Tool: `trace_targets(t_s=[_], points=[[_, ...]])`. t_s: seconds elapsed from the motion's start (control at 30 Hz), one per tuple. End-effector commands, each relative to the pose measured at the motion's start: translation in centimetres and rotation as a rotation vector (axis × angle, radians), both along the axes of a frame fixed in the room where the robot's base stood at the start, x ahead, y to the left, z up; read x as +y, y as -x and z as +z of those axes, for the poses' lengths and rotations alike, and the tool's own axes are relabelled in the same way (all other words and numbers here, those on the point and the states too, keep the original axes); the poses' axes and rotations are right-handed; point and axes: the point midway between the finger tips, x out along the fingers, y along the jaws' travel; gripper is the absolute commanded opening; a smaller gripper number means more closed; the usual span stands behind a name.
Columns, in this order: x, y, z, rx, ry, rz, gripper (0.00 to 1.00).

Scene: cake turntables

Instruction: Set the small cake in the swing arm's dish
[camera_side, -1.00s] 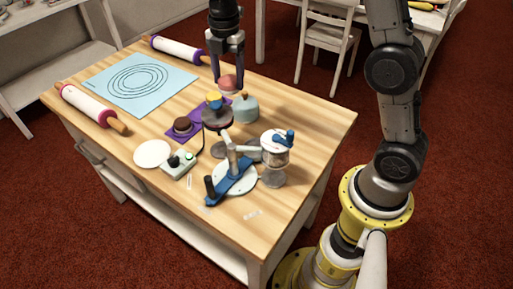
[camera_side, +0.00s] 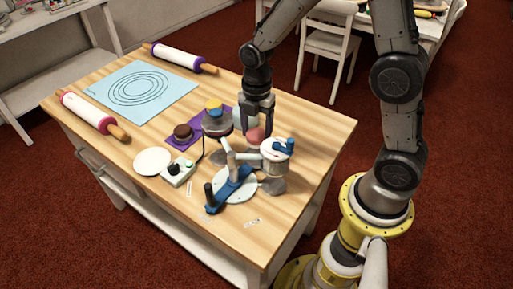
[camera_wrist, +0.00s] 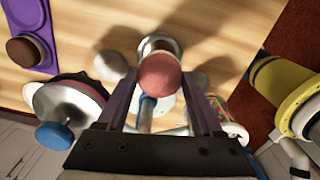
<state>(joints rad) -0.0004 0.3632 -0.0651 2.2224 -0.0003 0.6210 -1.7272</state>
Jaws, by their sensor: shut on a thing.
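The small pinkish-red cake (camera_side: 256,134) is between the fingers of my gripper (camera_side: 258,121), which is shut on it. In the wrist view the cake (camera_wrist: 160,75) sits at the fingertips (camera_wrist: 163,92). The swing arm (camera_side: 236,158) has a grey post and a blue base (camera_side: 230,190) on a pale disc. In the wrist view a round metallic dish (camera_wrist: 158,42) shows just beyond the cake, which partly covers it. In the side view the dish is largely hidden under the gripper and cake. I cannot tell the height gap between them.
To the left are a turntable with a blue-yellow top (camera_side: 216,124), a brown cake (camera_side: 183,132) on a purple mat, a control box (camera_side: 178,172) and a white disc (camera_side: 152,161). Rolling pins lie farther left.

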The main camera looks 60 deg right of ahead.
Motion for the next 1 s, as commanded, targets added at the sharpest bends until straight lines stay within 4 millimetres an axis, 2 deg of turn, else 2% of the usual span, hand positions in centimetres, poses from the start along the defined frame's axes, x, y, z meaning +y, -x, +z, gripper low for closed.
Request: trace_targets(t_s=[0.03, 0.47, 0.9, 0.93, 1.0], points=[[0.0, 0.1, -0.9, 0.005, 0.000, 0.000, 0.16], [0.0, 0.0, -5.4, 0.001, 0.000, 0.000, 0.16], [0.0, 0.0, -6.0, -0.001, 0.000, 0.000, 0.16], [0.0, -0.1, -6.0, -0.002, 0.000, 0.000, 0.71], [0.0, -0.1, -6.0, -0.002, 0.000, 0.000, 0.84]])
